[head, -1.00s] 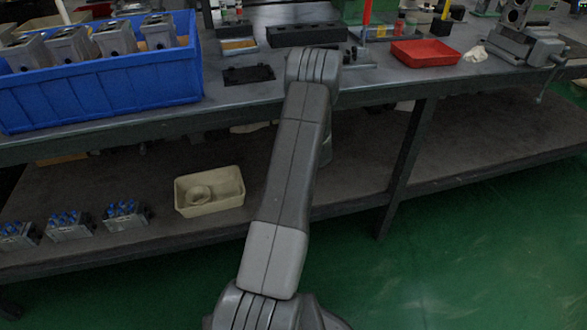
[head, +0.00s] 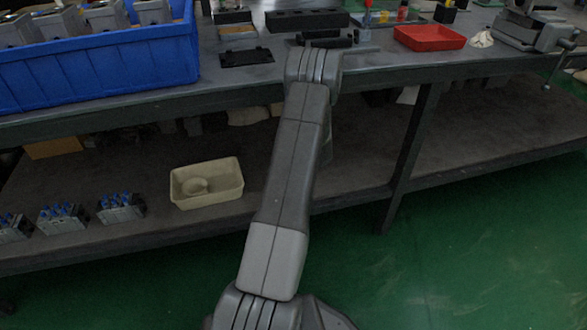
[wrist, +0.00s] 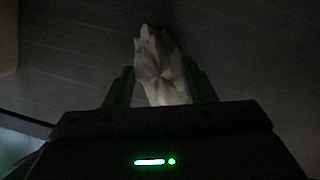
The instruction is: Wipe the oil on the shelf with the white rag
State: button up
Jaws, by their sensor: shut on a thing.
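In the wrist view the white rag (wrist: 162,72) is crumpled and gripped between the two fingers of my gripper (wrist: 160,80). The rag sticks out past the fingertips, above or against a dark grey surface; I cannot tell whether it touches. In the head view my gripper and the rag are hidden behind my own arm, which reaches toward the lower shelf (head: 300,222) of the bench. I can make out no oil patch in either view.
A cream bin (head: 207,183) with a round thing inside stands on the lower shelf, left of my arm. Several blue-topped valve blocks (head: 120,207) stand further left. The bench top above carries a blue crate (head: 105,72), a red tray (head: 430,38) and a crumpled white thing (head: 482,40).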

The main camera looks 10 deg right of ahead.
jog(key=shift+f+b, duration=0.65)
jog(key=shift+f, duration=0.4)
jog(key=shift+d+r, duration=0.1)
jog(key=shift+d+r+p, duration=0.15)
jog(key=shift+d+p, duration=0.95)
jog(key=shift+d, duration=0.25)
jog(key=shift+d+p, duration=0.3)
jog(key=shift+d, duration=0.25)
jog(key=shift+f, duration=0.25)
jog(key=shift+a, duration=0.1)
jog(key=shift+s+a+f+b, duration=0.1)
jog(key=shift+a+f+b, duration=0.1)
jog(key=shift+a, duration=0.8)
jog(key=shift+s+a+f+b, duration=0.1)
jog(key=shift+a+b, duration=0.1)
jog(key=shift+a, duration=0.8)
jog(key=shift+r, duration=0.1)
